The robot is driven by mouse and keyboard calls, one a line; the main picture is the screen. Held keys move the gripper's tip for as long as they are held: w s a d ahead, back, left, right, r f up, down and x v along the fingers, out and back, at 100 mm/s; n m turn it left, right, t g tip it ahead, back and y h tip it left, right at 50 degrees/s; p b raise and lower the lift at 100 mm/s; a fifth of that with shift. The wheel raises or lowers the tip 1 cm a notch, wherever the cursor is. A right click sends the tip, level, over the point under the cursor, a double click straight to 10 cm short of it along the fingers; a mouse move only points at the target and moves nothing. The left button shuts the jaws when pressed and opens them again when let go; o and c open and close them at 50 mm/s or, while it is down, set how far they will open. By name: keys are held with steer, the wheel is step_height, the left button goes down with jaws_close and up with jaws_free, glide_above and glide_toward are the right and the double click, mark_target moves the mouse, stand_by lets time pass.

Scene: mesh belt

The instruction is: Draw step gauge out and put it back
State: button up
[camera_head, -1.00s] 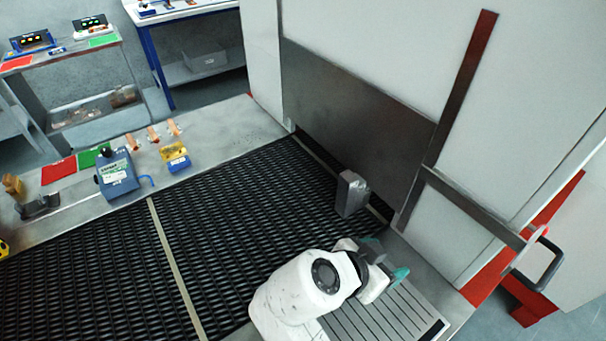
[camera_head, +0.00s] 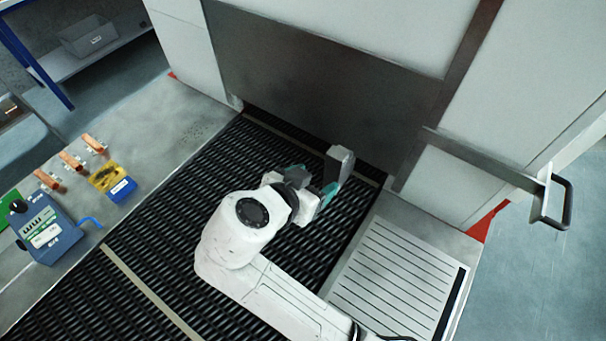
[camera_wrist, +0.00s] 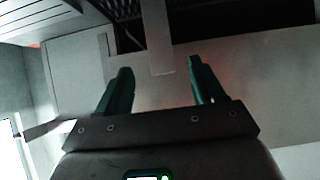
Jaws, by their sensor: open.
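The step gauge (camera_head: 341,160) shows as a grey upright block at the machine end of the black mesh belt, in front of the dark panel. My gripper (camera_head: 312,182) has teal fingers and is just left of and in front of the block in the head view. In the wrist view the fingers (camera_wrist: 160,68) are spread apart. There the grey block (camera_wrist: 158,40) hangs down from the top edge, its end showing between the two fingertips.
The mesh belt (camera_head: 175,235) runs under my arm to the dark panel (camera_head: 330,75) of the machine. A slotted plate (camera_head: 400,275) lies to the right. A blue device (camera_head: 48,230), a yellow-and-blue box (camera_head: 112,182) and copper-coloured pieces (camera_head: 72,161) stand on the left ledge. A handle (camera_head: 555,200) juts out at right.

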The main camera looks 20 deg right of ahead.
mark_target(332, 171)
steer(key=b+x, duration=0.3)
steer(key=x, duration=0.6)
steer(key=shift+f, duration=0.1)
steer(key=shift+b+x, duration=0.9)
steer(key=shift+x, duration=0.35)
steer(key=c, duration=1)
steer(key=shift+o, duration=0.2)
steer(key=shift+s+a, duration=0.1)
steer(key=shift+s+a, duration=0.9)
steer(key=shift+a, duration=0.45)
steer(key=shift+s+a, duration=0.9)
steer(key=shift+a, duration=0.4)
steer(key=shift+s+a, duration=0.9)
steer(key=shift+a, duration=0.45)
